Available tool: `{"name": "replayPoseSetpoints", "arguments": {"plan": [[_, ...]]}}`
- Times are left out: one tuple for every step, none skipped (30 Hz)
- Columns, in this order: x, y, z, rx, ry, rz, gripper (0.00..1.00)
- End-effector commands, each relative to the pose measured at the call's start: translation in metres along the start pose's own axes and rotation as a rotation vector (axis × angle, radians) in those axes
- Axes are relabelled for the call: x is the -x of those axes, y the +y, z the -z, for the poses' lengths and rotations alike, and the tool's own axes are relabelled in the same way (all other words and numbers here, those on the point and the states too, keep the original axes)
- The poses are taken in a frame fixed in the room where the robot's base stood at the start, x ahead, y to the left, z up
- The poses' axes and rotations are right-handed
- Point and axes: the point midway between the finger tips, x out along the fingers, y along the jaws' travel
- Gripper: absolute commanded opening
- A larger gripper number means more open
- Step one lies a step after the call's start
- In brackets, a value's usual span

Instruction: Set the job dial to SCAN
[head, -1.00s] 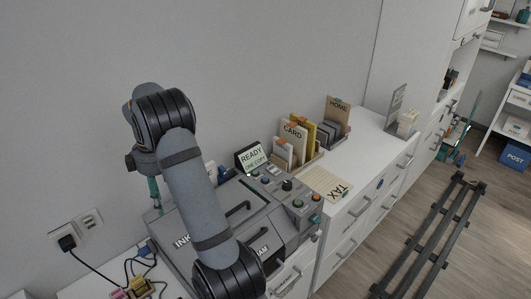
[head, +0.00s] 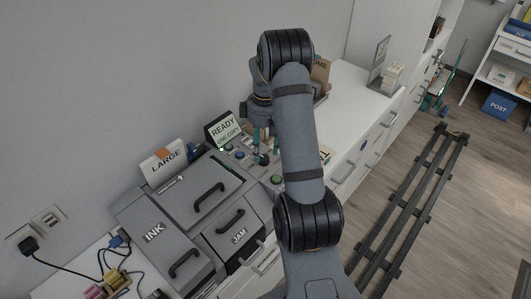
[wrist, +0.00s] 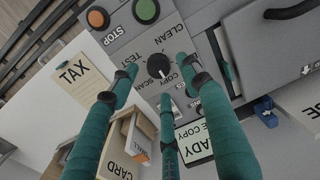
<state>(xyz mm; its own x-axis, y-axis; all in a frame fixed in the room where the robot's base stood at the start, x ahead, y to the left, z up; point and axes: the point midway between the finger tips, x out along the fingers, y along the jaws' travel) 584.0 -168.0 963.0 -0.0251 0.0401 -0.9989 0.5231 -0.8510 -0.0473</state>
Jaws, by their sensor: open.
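The job dial (wrist: 158,66) is a black knob on the machine's grey control panel. In the wrist view the labels CLEAN, TEST, SCAN and COPY surround it. A white mark on its lower right appears to face COPY, though it is small. My gripper (wrist: 159,78) has teal fingers spread apart around the dial's position in the picture, with nothing between them. In the head view my gripper (head: 264,140) hangs over the panel, pointing down. Whether the fingertips touch the dial cannot be told.
An orange STOP button (wrist: 97,18) and a green button (wrist: 146,11) sit near the dial. The READY display (head: 222,130) stands behind the panel. A card organizer (wrist: 125,140) and TAX folder (wrist: 80,80) lie beside the machine. A LARGE box (head: 165,162) stands behind it.

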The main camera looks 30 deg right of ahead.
Motion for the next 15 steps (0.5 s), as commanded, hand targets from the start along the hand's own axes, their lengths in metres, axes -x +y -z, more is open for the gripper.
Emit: {"name": "replayPoseSetpoints", "arguments": {"plan": [[-0.008,-0.002,-0.001,-0.001,-0.003,0.004,0.47],[-0.012,-0.001,-0.001,-0.001,-0.002,0.004,0.47],[-0.017,-0.001,0.000,-0.001,-0.002,0.003,0.47],[-0.020,-0.001,0.000,-0.001,-0.002,0.003,0.47],[-0.023,-0.001,0.000,0.000,-0.001,0.002,0.47],[-0.026,-0.001,0.000,-0.001,-0.001,0.002,0.47],[-0.028,-0.001,0.000,-0.001,-0.001,0.002,0.47],[-0.029,-0.001,0.000,-0.001,0.000,0.001,0.47],[-0.031,0.000,0.000,-0.001,0.000,0.000,0.47],[-0.032,0.000,0.000,-0.001,0.001,0.000,0.47],[-0.032,0.000,0.000,-0.001,0.001,0.000,0.47],[-0.032,0.000,0.000,-0.001,0.001,0.000,0.47],[-0.032,0.000,0.000,-0.001,0.001,0.000,0.47],[-0.032,0.000,0.000,-0.001,0.001,0.000,0.47],[-0.032,0.000,0.000,-0.001,0.001,0.000,0.47]]}}
